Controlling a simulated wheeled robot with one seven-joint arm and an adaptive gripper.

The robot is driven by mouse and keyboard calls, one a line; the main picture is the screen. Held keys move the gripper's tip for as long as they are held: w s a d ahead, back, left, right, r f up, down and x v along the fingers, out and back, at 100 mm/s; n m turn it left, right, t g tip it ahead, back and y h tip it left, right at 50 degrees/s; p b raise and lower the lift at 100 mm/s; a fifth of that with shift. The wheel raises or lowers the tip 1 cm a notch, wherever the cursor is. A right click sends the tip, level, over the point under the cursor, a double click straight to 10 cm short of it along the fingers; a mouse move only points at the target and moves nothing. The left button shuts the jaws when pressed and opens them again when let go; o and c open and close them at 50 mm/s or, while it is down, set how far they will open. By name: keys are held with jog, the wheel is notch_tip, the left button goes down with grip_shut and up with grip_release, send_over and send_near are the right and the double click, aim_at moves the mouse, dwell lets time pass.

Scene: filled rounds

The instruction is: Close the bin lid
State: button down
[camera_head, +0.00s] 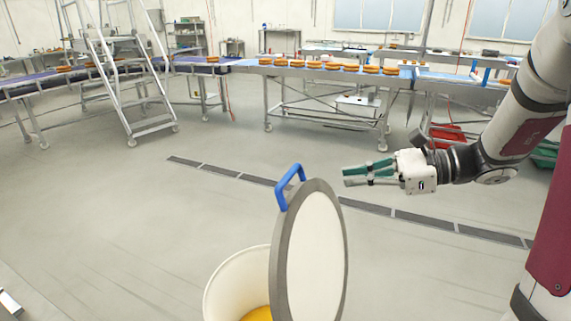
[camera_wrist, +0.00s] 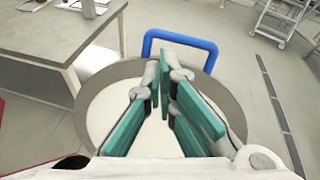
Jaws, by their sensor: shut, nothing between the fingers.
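The bin (camera_head: 226,283) is a round cream container at the bottom centre of the head view, with something yellow-orange inside. Its lid (camera_head: 318,255), a white disc with a grey rim, stands upright at the bin's right side, so the bin is open. A blue handle (camera_head: 290,186) sticks up from the lid's top edge. My gripper (camera_head: 346,177) is shut and empty, right of the handle and apart from it in the picture. In the wrist view the lid (camera_wrist: 235,112) and its blue handle (camera_wrist: 181,36) show behind my green fingers (camera_wrist: 167,72).
A conveyor (camera_head: 285,69) carrying orange rounds runs across the back. A metal step ladder (camera_head: 150,127) stands at the left. A red crate (camera_head: 447,136) is behind my arm. In the wrist view a table (camera_wrist: 50,42) is at upper left. The floor around the bin is largely clear.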

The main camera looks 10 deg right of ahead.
jog(key=w+d+f+m+t, duration=0.2)
jog(key=w+d+m+t, duration=0.1)
jog(key=d, duration=0.2)
send_near(299, 168)
jog(key=x, duration=0.6)
jog(key=shift+w+a, duration=0.1)
jog(key=shift+a, duration=0.4)
jog(key=shift+w, duration=0.1)
